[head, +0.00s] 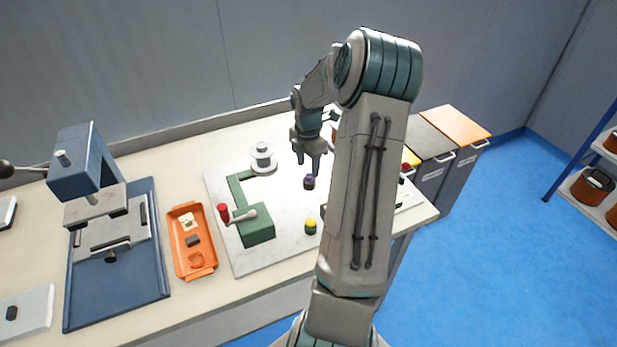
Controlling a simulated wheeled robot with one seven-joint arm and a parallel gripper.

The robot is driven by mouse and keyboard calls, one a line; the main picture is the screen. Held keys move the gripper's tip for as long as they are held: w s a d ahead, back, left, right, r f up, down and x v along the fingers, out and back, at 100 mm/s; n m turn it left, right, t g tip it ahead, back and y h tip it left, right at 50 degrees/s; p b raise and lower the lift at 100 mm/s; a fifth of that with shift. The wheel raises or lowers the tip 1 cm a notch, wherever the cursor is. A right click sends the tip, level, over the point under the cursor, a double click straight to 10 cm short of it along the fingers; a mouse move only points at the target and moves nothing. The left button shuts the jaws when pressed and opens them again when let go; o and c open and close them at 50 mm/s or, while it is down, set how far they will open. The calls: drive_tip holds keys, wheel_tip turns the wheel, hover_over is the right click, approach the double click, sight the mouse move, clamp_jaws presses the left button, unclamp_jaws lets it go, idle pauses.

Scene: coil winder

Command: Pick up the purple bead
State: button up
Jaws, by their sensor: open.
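The purple bead (309,183), small and dark, stands on the pale board (286,254) on the table, to the right of the green coil winder (257,226). My gripper (308,172) is open and points down just above the bead. Its fingers show over the bead's upper side, but I cannot tell whether they touch it or straddle it. My arm hides part of the board to the right of the bead.
A yellow-topped bead (310,226) stands nearer on the board. A grey spool (262,160) stands behind the winder. An orange tray (191,241) with small parts and a blue press (115,270) are on the left. Bins (455,122) stand right of the table.

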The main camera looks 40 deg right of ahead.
sight(308, 176)
drive_tip(key=shift+f, duration=1.85)
drive_tip(key=c, duration=1)
drive_tip(key=shift+c, duration=0.2)
drive_tip(key=shift+r, duration=0.1)
drive_tip(key=shift+r, duration=0.45)
drive_tip(key=r, duration=0.2)
drive_tip(key=d+r, duration=0.1)
drive_tip(key=shift+s+d+r, duration=0.1)
drive_tip(key=shift+s+r, duration=0.1)
drive_tip(key=shift+r, duration=0.15)
drive_tip(key=s+d+r+b, duration=0.1)
drive_tip(key=s+d+r, duration=0.2)
drive_tip(key=d+r, duration=0.3)
drive_tip(key=d, duration=0.4)
drive_tip(key=shift+r, duration=0.15)
